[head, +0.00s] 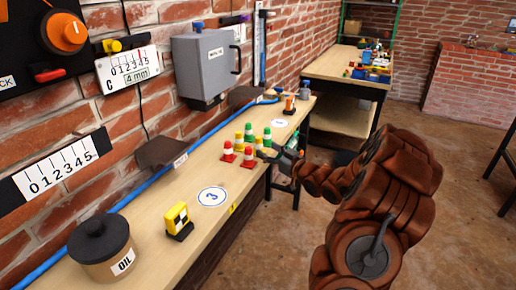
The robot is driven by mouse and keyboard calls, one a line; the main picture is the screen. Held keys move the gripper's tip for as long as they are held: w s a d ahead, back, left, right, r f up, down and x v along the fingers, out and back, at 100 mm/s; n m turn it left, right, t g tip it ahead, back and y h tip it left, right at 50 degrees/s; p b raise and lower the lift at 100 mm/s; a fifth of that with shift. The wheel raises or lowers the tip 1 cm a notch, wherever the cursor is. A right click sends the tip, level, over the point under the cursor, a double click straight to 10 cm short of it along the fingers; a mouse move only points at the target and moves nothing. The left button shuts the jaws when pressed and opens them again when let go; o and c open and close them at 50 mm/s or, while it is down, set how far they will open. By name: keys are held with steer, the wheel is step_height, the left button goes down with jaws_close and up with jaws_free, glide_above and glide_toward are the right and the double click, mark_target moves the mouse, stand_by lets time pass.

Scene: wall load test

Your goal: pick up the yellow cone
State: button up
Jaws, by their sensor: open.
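Two small yellow-and-white cones stand upright on the workbench. One yellow cone (239,140) is in the middle of the cone group, and the other yellow cone (258,143) is to its right. Two red cones (248,157) stand in front of them and two green cones (267,138) behind. My gripper (267,154) is small in the view, at the bench's right edge, just right of the right red cone and right yellow cone. It is open and appears empty; whether its fingertips touch a cone cannot be told.
The workbench (150,212) runs along a brick wall. A yellow block (178,218), an oil pot (103,251) and a round label marked 3 (212,196) are nearer. A grey box (205,65) hangs above. A second table (335,62) stands beyond.

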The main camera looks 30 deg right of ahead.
mark_target(261, 146)
steer(key=shift+w+a+r+p, duration=0.1)
steer(key=shift+w+a+p, duration=0.1)
steer(key=shift+w, duration=0.75)
steer(key=shift+w+a+f+p, duration=0.1)
steer(key=shift+w+p, duration=0.1)
steer(key=shift+w, duration=0.75)
steer(key=shift+w+a+r+p, duration=0.1)
steer(key=shift+w+p, duration=0.1)
steer(key=shift+w, duration=0.75)
jaws_close()
